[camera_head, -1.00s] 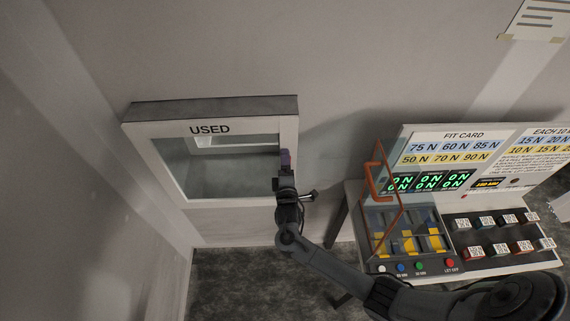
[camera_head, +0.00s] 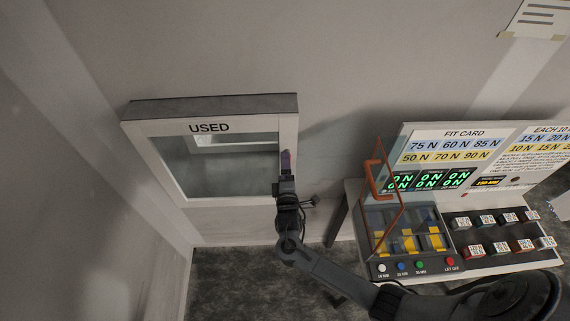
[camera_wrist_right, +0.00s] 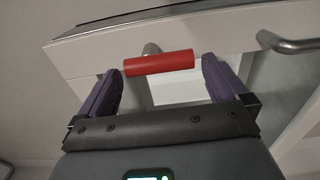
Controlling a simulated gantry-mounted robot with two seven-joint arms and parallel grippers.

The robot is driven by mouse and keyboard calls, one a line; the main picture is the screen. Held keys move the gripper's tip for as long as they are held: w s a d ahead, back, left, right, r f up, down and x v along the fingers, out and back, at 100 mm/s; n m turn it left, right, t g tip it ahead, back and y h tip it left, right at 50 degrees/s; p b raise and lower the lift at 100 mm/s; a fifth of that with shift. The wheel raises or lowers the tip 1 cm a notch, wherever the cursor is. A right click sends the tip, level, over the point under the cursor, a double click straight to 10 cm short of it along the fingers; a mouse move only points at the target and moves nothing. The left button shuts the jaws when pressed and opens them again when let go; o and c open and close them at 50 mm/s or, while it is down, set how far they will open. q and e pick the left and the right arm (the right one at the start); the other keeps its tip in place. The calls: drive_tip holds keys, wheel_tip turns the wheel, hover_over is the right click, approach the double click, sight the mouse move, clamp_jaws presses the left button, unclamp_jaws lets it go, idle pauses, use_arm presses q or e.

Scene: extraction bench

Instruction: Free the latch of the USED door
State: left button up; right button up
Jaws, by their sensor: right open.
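The USED door (camera_head: 157,133) is a white-framed glass panel on a wall box, and it looks closed. In the right wrist view a red bar-shaped latch handle (camera_wrist_right: 159,63) sits on a short metal stem on the white frame. My right gripper (camera_head: 286,158) is at the right edge of the door frame. In the wrist view its purple fingers (camera_wrist_right: 162,85) are open, one on each side of the red handle, with a gap at the right finger; whether the left finger touches cannot be told. The head view hides the handle behind the gripper. My left gripper is not in view.
A curved metal handle (camera_wrist_right: 290,43) stands at the right in the wrist view. A bench (camera_head: 490,262) with yellow parts, buttons and labelled blocks is right of the door. An orange-framed guard (camera_head: 374,190) stands upright on it. Bare floor (camera_head: 235,275) lies below the door.

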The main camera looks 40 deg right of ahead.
drive_tip(key=b+v, duration=0.1)
drive_tip(key=v, duration=0.7)
drive_tip(key=shift+a, duration=0.1)
drive_tip(key=s+d+f+g+y, duration=0.1)
drive_tip(key=s+f+g+y, duration=0.15)
drive_tip(key=s+f, duration=0.5)
drive_tip(key=s+a+r+m+g+y, duration=0.2)
drive_tip(key=s+a+m+g+y, duration=0.2)
drive_tip(key=s, duration=0.4)
drive_tip(key=s+a+r+m+g+y, duration=0.3)
drive_tip(key=s+a, duration=0.3)
drive_tip(key=s, duration=0.2)
drive_tip(key=shift+a+r+m+g+y, duration=0.15)
drive_tip(key=shift+r+m+g+y, duration=0.15)
drive_tip(key=shift+m+g+y, duration=0.5)
